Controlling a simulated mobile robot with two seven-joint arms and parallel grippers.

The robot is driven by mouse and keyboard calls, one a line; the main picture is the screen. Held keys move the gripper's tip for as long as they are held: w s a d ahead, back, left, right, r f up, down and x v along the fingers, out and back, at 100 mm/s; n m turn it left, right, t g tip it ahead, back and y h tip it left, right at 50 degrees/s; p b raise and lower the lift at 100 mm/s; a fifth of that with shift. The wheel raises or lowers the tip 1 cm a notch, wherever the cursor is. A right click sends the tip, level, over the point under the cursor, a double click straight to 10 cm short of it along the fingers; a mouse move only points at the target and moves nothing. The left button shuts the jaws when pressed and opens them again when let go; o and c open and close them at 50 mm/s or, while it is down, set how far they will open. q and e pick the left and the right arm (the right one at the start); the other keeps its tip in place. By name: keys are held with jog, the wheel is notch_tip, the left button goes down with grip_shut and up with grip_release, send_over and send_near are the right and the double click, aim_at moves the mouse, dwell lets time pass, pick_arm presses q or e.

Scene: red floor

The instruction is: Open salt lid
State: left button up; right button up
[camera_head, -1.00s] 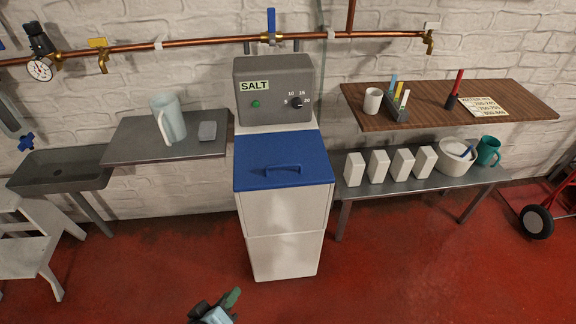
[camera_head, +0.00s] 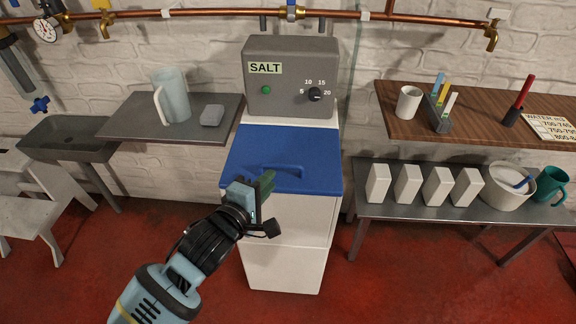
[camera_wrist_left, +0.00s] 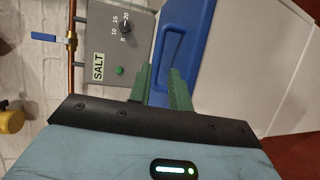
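The salt cabinet is a white box (camera_head: 285,260) with a grey control panel (camera_head: 290,75) labelled SALT. Its blue lid (camera_head: 320,170) is down and has a blue loop handle (camera_head: 278,170). My left gripper (camera_head: 264,184) is in front of the lid, just short of the handle in the head view. Part of the lid's front left is hidden behind the gripper. My right gripper is not in view.
A grey shelf (camera_head: 130,128) with a pale jug (camera_head: 174,98) is at the left. A wooden shelf (camera_head: 400,128) and a lower bench (camera_head: 400,208) with several white blocks are at the right. A copper pipe (camera_head: 210,12) runs above. Red floor in front is clear.

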aim_at(283, 166)
pick_arm(q)
jog(key=shift+b+x, duration=0.6)
jog(key=shift+x, duration=3.3)
grip_shut()
